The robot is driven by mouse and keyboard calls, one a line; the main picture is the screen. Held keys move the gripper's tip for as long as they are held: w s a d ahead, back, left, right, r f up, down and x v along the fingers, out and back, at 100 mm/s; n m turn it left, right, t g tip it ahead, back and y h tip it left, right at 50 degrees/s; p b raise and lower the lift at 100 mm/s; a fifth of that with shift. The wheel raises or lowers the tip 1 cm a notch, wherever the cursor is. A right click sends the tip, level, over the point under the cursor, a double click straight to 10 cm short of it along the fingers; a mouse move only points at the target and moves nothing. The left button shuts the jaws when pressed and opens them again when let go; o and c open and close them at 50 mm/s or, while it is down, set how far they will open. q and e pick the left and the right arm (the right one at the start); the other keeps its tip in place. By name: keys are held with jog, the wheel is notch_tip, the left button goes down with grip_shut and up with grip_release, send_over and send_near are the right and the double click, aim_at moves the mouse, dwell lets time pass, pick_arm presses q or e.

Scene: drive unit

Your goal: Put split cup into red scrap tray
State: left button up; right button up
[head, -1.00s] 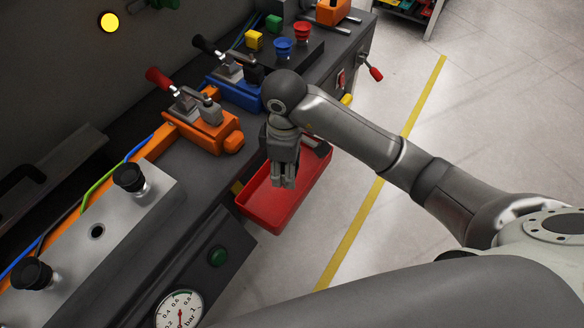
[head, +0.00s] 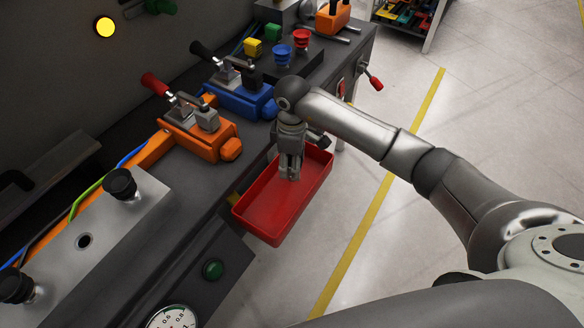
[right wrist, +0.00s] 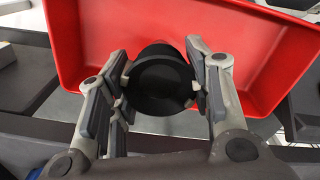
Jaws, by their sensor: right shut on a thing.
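The red scrap tray (head: 262,215) hangs at the front edge of the bench, with its open side up. My right gripper (head: 289,174) points down over the far half of the tray. In the right wrist view my right gripper (right wrist: 160,95) is shut on a dark, round cup (right wrist: 160,85), with fingers on both sides of it. The cup's open mouth faces the camera, and the red tray (right wrist: 240,30) shows behind it. Any split in the cup cannot be made out. In the head view the cup cannot be clearly told from the fingers. My left gripper is out of view.
An orange clamp (head: 205,140) and a blue clamp (head: 240,97) stand on the bench left of the tray. A red cup (head: 302,38) and a blue cup (head: 282,55) stand farther back. A red-handled lever (head: 375,82) juts from the bench front. The floor to the right is clear.

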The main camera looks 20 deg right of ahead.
jog(key=shift+f, duration=1.35)
jog(key=shift+f, duration=0.15)
jog(key=o, duration=1)
jog(key=shift+o, duration=0.2)
jog(key=shift+s, duration=0.1)
notch_tip(320, 180, up, 12)
jog(key=shift+r, duration=0.2)
